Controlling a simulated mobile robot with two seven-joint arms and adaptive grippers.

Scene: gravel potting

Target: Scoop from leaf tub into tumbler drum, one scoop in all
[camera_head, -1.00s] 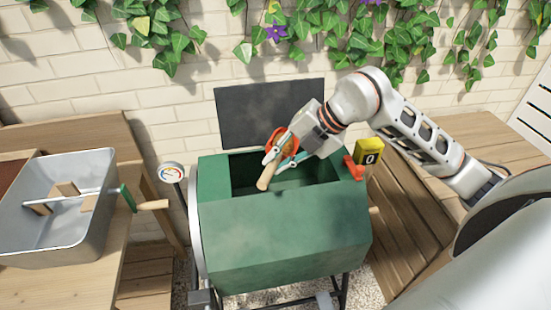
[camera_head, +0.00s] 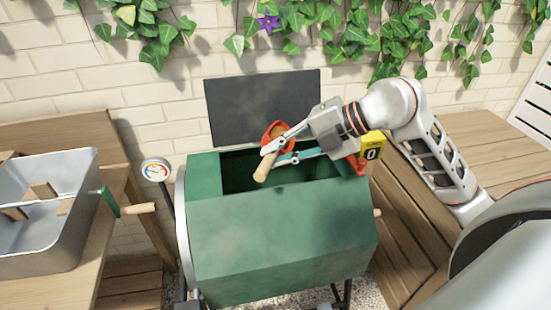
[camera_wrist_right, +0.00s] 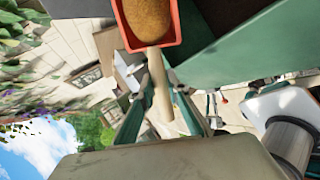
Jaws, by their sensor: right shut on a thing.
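The green tumbler drum (camera_head: 285,240) stands in the middle of the head view with its top hatch open. My right gripper (camera_head: 275,157) is over the hatch, shut on the light wooden handle of an orange-red scoop (camera_head: 267,139). In the right wrist view the scoop (camera_wrist_right: 150,40) holds golden-brown loose material. A grey metal tub (camera_head: 60,245) stands at the left, cut by the picture edge. My left gripper is not in view.
A dark panel (camera_head: 245,105) stands behind the drum hatch. A yellow counter (camera_head: 372,146) reading 0 and a red part (camera_head: 357,165) sit at the drum's right end. A round dial (camera_head: 155,170) stands left of the drum. Wooden benches flank the drum.

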